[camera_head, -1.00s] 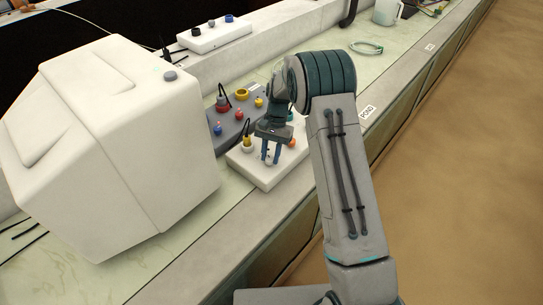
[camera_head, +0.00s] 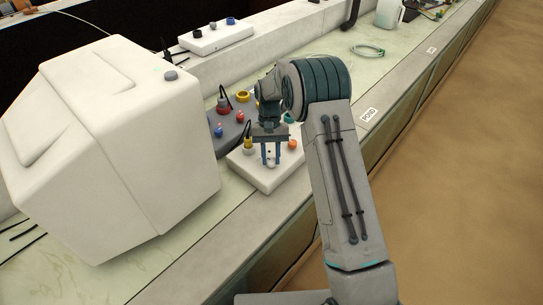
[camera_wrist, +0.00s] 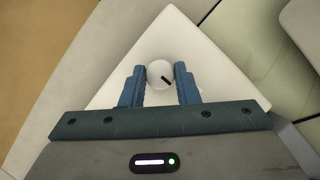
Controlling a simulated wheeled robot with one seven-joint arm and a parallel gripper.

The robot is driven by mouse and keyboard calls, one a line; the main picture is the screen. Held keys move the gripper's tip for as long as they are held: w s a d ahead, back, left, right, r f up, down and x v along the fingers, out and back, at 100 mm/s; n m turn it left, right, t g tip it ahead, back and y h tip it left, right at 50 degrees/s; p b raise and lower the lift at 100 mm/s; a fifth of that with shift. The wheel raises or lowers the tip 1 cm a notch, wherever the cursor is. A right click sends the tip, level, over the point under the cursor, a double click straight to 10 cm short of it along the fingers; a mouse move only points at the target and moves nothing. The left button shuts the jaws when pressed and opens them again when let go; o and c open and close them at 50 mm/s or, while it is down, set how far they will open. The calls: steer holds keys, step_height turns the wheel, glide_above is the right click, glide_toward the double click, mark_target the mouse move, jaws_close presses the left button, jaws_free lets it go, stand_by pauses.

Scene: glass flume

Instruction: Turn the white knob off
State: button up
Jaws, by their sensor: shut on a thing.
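The white knob (camera_wrist: 160,74) is round with a short black pointer mark. It sits on a white panel box (camera_wrist: 200,60) on the bench. My gripper (camera_wrist: 160,85) has one blue finger on each side of the knob and is shut on it. In the head view my gripper (camera_head: 271,160) points down over the near part of the white panel box (camera_head: 262,183), and the knob (camera_head: 271,163) shows small between the fingertips. In the wrist view the black mark slants toward the lower right.
A yellow knob (camera_head: 247,145) and an orange knob (camera_head: 292,144) share the white box. A grey panel (camera_head: 229,130) with coloured knobs lies behind it. A large white housing (camera_head: 110,150) stands close on the left. A cable loop (camera_head: 366,49) lies farther along the bench.

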steer(key=o, duration=1)
steer(key=shift+r, duration=0.1)
steer(key=shift+b+v, duration=0.45)
steer(key=shift+v, duration=6.45)
